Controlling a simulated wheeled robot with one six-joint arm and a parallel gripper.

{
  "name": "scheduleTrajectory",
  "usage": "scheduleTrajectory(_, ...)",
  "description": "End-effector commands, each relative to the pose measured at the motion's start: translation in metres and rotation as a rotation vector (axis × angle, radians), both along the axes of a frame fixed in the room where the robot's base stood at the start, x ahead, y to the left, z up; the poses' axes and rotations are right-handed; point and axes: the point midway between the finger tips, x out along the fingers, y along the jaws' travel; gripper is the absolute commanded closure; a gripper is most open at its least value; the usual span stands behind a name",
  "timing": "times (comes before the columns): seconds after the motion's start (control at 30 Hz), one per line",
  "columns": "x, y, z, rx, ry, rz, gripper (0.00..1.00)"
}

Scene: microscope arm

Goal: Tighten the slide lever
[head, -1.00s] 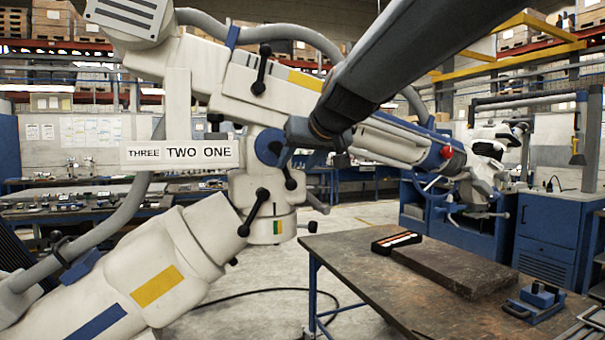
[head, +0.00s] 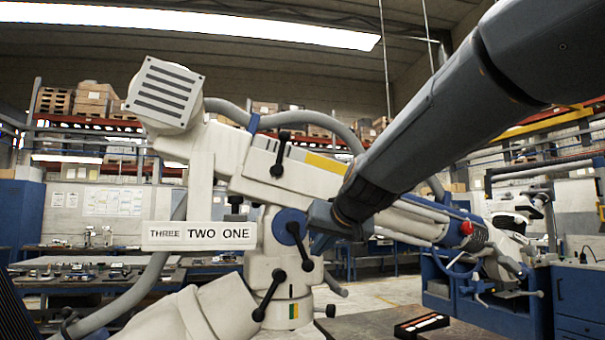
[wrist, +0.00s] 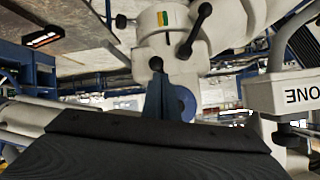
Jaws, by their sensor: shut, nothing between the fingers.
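A large white microscope arm (head: 236,165) with a "THREE TWO ONE" label crosses the head view. One black lever (head: 279,152) sits on its upper tube. A second black lever (head: 299,245) is on the blue joint disc (head: 286,222), and a third (head: 270,294) is on the collar below. I cannot tell by label which is the slide lever. My gripper (head: 319,243) is shut and empty, just right of the blue disc. In the wrist view my gripper (wrist: 156,88) points at a black knob (wrist: 155,63) beside the blue disc; whether it touches is unclear.
A workbench (head: 365,326) with a dark tray of light sticks (head: 421,325) lies at the lower right. A grey hose (head: 155,285) curves at the left. A red knob (head: 466,228) is on the arm's right end. Blue cabinets (head: 580,300) stand at the right.

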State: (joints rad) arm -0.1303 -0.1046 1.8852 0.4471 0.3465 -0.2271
Motion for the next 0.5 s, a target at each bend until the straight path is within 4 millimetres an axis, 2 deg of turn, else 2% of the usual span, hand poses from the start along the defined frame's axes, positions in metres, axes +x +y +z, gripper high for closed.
scheduleTrajectory(0.07,0.011,-0.004,0.025,0.181,-0.009,-0.081,1.00)
scheduleTrajectory(0.23,0.023,-0.010,0.109,0.747,0.001,-0.249,1.00)
scheduleTrajectory(0.4,0.015,-0.016,0.191,1.256,0.056,-0.302,1.00)
scheduleTrajectory(0.5,0.006,-0.018,0.225,1.454,0.096,-0.298,1.00)
